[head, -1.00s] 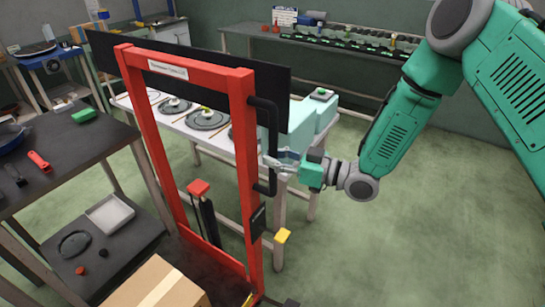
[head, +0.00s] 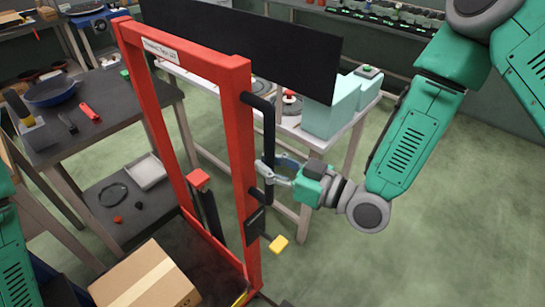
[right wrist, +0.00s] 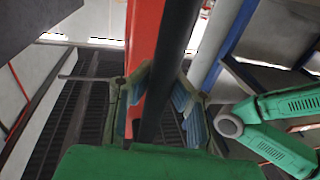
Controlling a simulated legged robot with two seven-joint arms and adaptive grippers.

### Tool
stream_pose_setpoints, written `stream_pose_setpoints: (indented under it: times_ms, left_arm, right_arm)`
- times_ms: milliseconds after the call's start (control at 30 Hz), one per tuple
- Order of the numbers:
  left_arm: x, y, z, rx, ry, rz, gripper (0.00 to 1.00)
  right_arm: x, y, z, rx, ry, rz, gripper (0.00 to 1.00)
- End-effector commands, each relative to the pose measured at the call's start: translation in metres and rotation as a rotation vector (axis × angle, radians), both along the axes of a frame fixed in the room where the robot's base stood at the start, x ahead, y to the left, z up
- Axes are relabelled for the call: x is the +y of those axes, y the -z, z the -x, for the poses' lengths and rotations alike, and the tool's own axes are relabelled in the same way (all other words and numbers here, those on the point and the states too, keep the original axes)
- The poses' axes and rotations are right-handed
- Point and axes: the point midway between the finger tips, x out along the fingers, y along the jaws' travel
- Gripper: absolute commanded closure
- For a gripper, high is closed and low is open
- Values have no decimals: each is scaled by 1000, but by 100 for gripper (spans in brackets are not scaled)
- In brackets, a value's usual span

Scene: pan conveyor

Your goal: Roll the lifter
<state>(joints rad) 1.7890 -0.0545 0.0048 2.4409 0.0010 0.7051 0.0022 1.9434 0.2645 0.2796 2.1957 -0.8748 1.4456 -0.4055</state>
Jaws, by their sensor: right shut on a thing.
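The lifter is a tall red frame (head: 245,180) with a black vertical handle (head: 270,115) on its right post. It stands upright in the middle of the head view. My right gripper (head: 264,170) is shut around the lower part of the handle. In the right wrist view, the right gripper's fingers (right wrist: 158,92) lie on either side of the black handle (right wrist: 175,60), beside the red post (right wrist: 146,40). A cardboard box (head: 150,280) sits low at the lifter's base. Part of my left arm shows at the left edge; its gripper is out of view.
A dark table (head: 125,115) with a blue pan (head: 52,91) and a red tool (head: 90,112) stands to the left. Behind the lifter are a black panel (head: 290,50) and a bench bearing a pale teal block (head: 335,105). Open green floor (head: 430,240) lies to the right.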

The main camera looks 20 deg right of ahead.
Motion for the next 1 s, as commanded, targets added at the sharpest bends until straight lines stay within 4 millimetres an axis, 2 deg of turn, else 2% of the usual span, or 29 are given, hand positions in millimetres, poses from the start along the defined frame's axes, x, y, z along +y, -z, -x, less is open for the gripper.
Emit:
stream_pose_setpoints:
  times_ms: [467, 500, 533, 567, 867, 1000]
  left_arm:
    - [0, 0, 0, -1, 0, 0, 100]
    - [0, 0, 0, -1, 0, 0, 100]
    - [0, 0, 0, -1, 0, 0, 100]
    - [0, 0, 0, -1, 0, 0, 100]
    - [0, 0, 0, -1, 0, 0, 100]
    - [0, 0, 2, -3, 0, 0, 100]
  right_arm:
    - [8, 2, 10, 9, 2, 9, 100]
    - [8, 2, 10, 9, 1, 9, 77]
    - [8, 2, 10, 9, 1, 9, 66]
    - [8, 1, 9, 9, 2, 9, 61]
    - [7, 1, 5, 6, 6, 8, 61]
    - [0, 1, 12, 7, 7, 9, 61]
